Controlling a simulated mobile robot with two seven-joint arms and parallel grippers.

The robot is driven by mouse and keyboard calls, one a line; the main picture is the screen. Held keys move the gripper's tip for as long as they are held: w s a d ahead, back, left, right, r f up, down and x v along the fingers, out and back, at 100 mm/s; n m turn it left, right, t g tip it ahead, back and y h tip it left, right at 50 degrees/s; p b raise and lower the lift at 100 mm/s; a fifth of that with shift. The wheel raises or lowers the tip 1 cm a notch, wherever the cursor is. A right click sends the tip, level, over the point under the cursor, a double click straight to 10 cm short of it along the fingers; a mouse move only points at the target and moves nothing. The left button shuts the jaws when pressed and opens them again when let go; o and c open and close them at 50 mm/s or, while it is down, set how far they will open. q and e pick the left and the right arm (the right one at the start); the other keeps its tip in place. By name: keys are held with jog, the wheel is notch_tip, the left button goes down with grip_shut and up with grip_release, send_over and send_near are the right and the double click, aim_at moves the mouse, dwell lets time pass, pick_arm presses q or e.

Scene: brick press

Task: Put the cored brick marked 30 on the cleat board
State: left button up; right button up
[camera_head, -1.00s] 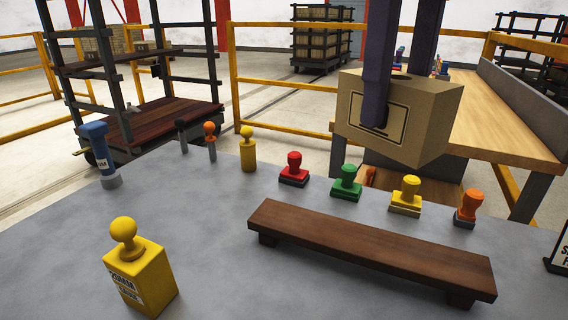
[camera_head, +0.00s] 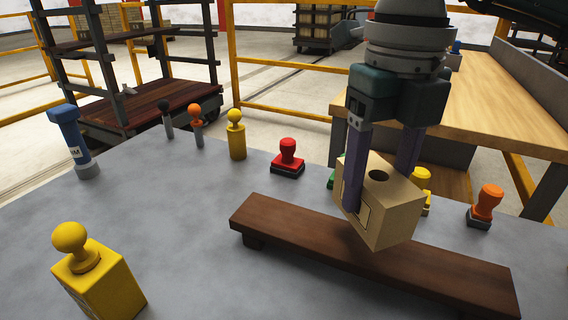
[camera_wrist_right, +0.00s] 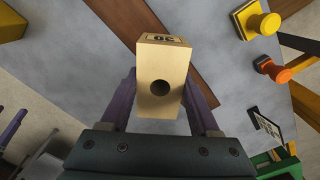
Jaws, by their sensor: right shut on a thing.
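My right gripper (camera_head: 378,195) is shut on a tan cored brick (camera_head: 394,218) with a round hole in its top. In the right wrist view the brick (camera_wrist_right: 163,103) shows a dark marking on its end face that looks like an upside-down 30. The brick is over the middle of the brown cleat board (camera_head: 285,225), slightly tilted in the head view. I cannot tell whether it touches the board. The board is low and bare, and the brick hides part of it. A purple finger-like part, perhaps of my left gripper (camera_wrist_right: 12,128), shows at the wrist view's left edge.
Behind the board stand red (camera_head: 288,157), green (camera_head: 333,180), yellow (camera_head: 423,185) and orange (camera_head: 485,205) stamps; the brick partly hides green and yellow. A yellow block with a knob (camera_head: 95,280) stands front left. A blue-handled tool (camera_head: 75,140) stands far left.

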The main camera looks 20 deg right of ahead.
jog(key=shift+f, duration=2.25)
jog(key=shift+f+b, duration=0.1)
jog(key=shift+b, duration=0.25)
jog(key=o, duration=1.3)
notch_tip(320, 180, up, 12)
jog(key=shift+r+p, duration=0.1)
jog(key=shift+p, duration=0.55)
